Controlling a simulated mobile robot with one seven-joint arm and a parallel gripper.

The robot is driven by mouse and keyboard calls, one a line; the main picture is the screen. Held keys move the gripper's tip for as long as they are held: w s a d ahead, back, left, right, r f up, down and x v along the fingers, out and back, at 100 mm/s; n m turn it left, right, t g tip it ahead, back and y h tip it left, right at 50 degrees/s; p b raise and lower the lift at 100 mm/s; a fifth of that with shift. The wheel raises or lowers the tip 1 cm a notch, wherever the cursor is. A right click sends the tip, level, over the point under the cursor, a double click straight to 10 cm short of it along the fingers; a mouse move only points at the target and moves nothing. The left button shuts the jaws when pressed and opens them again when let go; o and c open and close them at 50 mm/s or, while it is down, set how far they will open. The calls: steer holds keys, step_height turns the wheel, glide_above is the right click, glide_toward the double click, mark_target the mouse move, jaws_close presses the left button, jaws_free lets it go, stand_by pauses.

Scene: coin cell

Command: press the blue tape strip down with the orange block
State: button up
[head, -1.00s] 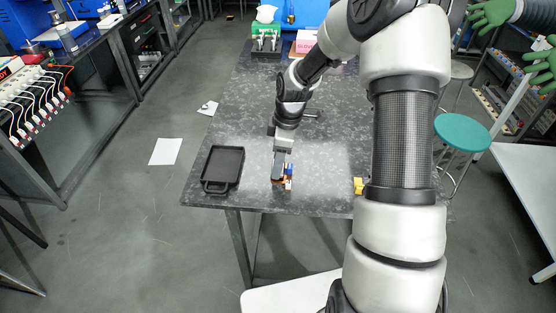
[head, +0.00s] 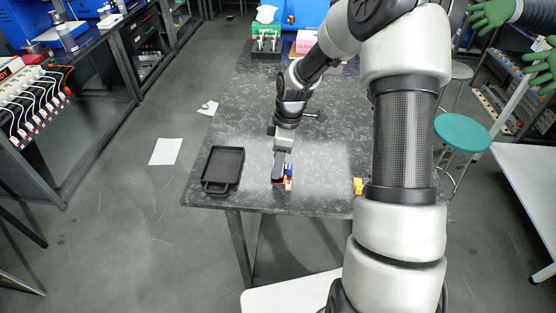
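My gripper (head: 279,173) points down at the near part of the dark speckled table (head: 330,197). A small orange block (head: 288,184) shows at its fingertips, low over or on the table. A small blue patch (head: 290,170), perhaps the blue tape strip, shows just right of the fingers, with a pale bit near it. The fingers hide part of this cluster. I cannot tell whether the fingers are closed on the orange block or whether the block touches the blue patch.
A black tray with a handle (head: 224,166) lies left of my gripper. A yellow object (head: 358,185) sits to the right, by my arm. The table between is mostly clear.

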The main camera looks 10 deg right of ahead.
steer(key=shift+r+p, duration=2.1)
steer(key=shift+r, duration=1.2)
steer(key=shift+s+m, duration=0.3)
steer(key=shift+m, duration=0.2)
steer(key=s+r+m+t+h, duration=0.1)
steer(key=s+r+m, duration=0.1)
steer(key=s+m, duration=0.5)
steer(key=m, duration=0.6)
steer(key=shift+s+r+h, duration=0.15)
steer(key=shift+r+h, duration=0.05)
steer(key=shift+h, duration=0.2)
